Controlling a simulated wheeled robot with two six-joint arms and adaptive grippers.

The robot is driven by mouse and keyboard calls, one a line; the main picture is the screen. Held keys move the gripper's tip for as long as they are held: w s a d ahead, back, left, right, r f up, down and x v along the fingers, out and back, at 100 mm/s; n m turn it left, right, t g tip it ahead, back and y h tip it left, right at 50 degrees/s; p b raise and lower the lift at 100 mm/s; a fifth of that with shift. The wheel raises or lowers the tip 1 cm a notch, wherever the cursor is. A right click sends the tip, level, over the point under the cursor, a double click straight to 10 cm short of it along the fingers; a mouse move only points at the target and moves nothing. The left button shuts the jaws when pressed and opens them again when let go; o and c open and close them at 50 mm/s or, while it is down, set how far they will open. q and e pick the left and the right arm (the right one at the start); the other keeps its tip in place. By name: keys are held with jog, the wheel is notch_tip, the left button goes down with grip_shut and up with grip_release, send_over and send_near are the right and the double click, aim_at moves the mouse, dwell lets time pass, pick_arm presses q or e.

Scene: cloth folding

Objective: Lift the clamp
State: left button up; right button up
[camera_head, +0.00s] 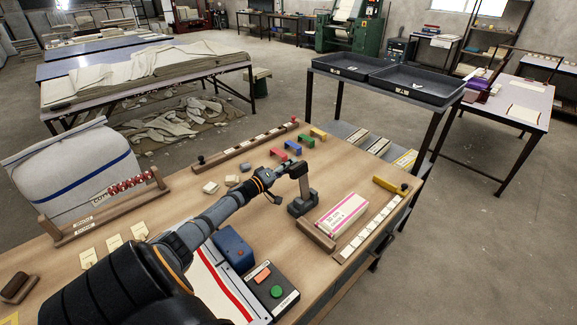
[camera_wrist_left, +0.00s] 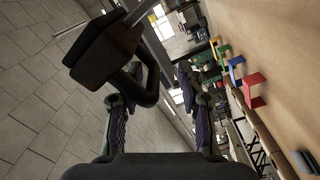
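A dark upright device that looks like the clamp (camera_head: 302,206) stands on the wooden table, with a flat base, a grey post and a dark head. In the left wrist view a dark block with a bent loop, which seems to be part of the clamp (camera_wrist_left: 98,52), is close on the left. My left gripper (camera_head: 281,173) is beside the clamp's head in the head view. In the wrist view the two fingers of the left gripper (camera_wrist_left: 165,90) are well apart, and the loop overlaps the left finger. I cannot tell whether they touch. My right gripper is not in view.
Red (camera_head: 278,154), blue, green and yellow (camera_head: 318,133) bridge-shaped blocks stand behind the clamp. A pink and white box (camera_head: 343,213) lies right of it. A black box with buttons (camera_head: 272,290) lies in front. Bare wood (camera_head: 345,165) shows behind and right.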

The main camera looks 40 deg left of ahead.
pick_arm(q)
jog(key=shift+s+d+f, duration=0.1)
jog(key=shift+s+f, duration=0.05)
jog(key=shift+f, duration=0.15)
jog(key=s+a, duration=0.1)
jog(key=s, duration=1)
jog(key=shift+s+r, duration=0.2)
jog(key=shift+s, duration=0.15)
